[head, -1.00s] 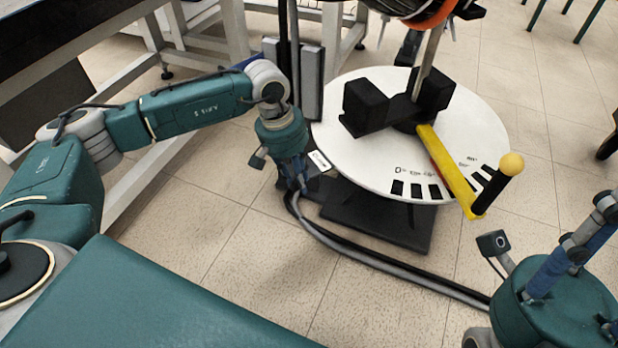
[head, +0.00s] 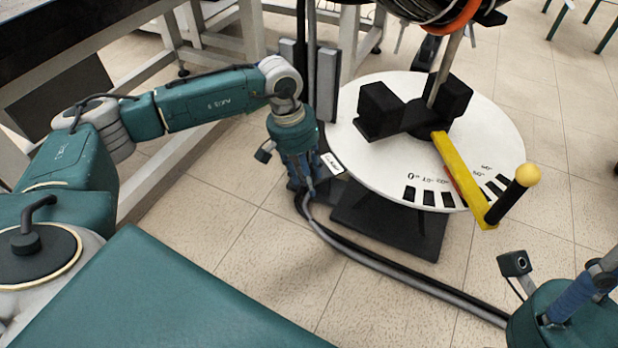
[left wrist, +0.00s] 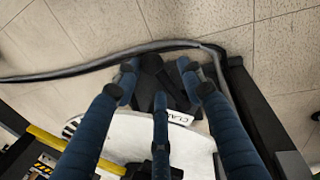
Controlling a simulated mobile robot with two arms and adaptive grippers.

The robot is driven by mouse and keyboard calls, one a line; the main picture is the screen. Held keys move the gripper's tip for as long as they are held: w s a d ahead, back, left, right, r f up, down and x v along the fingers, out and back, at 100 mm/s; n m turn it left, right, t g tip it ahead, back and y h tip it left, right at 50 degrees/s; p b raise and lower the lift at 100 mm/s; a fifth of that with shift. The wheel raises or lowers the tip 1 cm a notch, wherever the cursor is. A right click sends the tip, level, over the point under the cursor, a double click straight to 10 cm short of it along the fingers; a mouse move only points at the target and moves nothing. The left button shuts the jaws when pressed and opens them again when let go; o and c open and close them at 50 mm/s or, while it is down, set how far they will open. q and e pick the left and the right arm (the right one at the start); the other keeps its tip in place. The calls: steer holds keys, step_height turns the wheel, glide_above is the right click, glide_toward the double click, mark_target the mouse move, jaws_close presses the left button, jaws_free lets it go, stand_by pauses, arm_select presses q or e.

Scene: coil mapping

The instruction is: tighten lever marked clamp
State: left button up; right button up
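A white label (head: 332,163) sits at the left edge of the white round plate (head: 375,165). In the left wrist view the label (left wrist: 181,117) begins "CLA"; the rest is hard to read. My left gripper (head: 306,182) points down just left of the label. In the left wrist view its blue fingers (left wrist: 158,84) are spread around a dark part (left wrist: 150,72), which I take to be the clamp lever; I cannot tell whether they touch it. My right gripper (head: 585,296) is at the lower right, cut off by the picture edge.
A yellow crank arm (head: 460,180) with a black handle (head: 507,203) and yellow knob crosses the plate's right side. Black blocks (head: 381,104) stand on the plate. A thick cable (head: 400,283) runs along the tiled floor. A metal frame table stands at upper left.

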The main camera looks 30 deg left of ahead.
arm_select(q)
steer(key=shift+s+a+f, duration=0.1)
steer(key=shift+s, duration=0.05)
step_height(320, 180, up, 12)
steer(key=a, duration=0.2)
steer(key=shift+s, duration=0.25)
stand_by(0.4)
